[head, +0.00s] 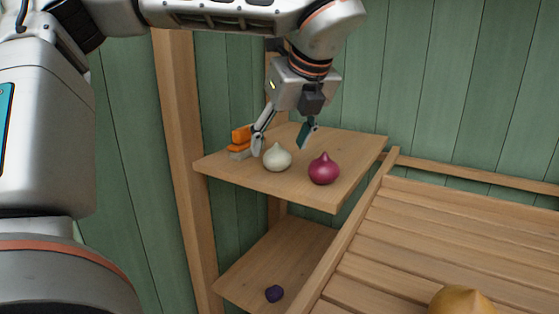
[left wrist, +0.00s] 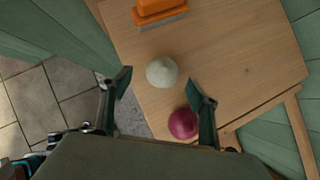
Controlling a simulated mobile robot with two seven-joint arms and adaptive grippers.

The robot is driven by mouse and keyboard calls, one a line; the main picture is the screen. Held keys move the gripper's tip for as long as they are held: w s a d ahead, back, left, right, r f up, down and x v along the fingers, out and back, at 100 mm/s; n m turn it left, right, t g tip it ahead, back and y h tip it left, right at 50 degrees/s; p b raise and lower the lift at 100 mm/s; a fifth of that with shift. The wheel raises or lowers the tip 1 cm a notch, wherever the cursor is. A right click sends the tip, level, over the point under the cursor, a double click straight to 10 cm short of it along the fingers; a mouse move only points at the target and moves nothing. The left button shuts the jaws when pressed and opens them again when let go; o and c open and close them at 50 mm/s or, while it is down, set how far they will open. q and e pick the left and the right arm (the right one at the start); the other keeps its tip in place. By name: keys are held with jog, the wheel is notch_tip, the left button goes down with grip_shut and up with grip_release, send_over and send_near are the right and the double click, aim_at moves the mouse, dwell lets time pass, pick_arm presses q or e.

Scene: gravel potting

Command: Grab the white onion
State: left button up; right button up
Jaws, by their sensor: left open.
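The white onion (head: 277,157) stands on the upper wooden shelf, left of a red onion (head: 324,169). My left gripper (head: 283,143) is open above the shelf, coming down from above and behind the white onion. In the left wrist view the white onion (left wrist: 162,72) lies just beyond the fingertips, between their lines, and is not held. The red onion (left wrist: 183,123) is close to the right finger in that view; I cannot tell whether they touch. My right gripper is in neither view.
An orange brush (head: 241,139) lies at the shelf's left back, near the left finger. The upper shelf (head: 227,171) has a wooden post at its left. A lower shelf (head: 250,277) holds a small dark purple object (head: 274,293). A slatted wooden bench (head: 420,235) stands at right with a yellowish onion-shaped object (head: 461,301).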

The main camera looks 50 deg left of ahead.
aim_at(280, 151)
pick_arm(q)
jog(key=x, duration=0.4)
jog(key=shift+w+f, duration=0.25)
jog(key=shift+f, duration=0.15)
jog(key=shift+d, duration=0.1)
jog(key=c, duration=1.3)
jog(key=shift+r, duration=0.1)
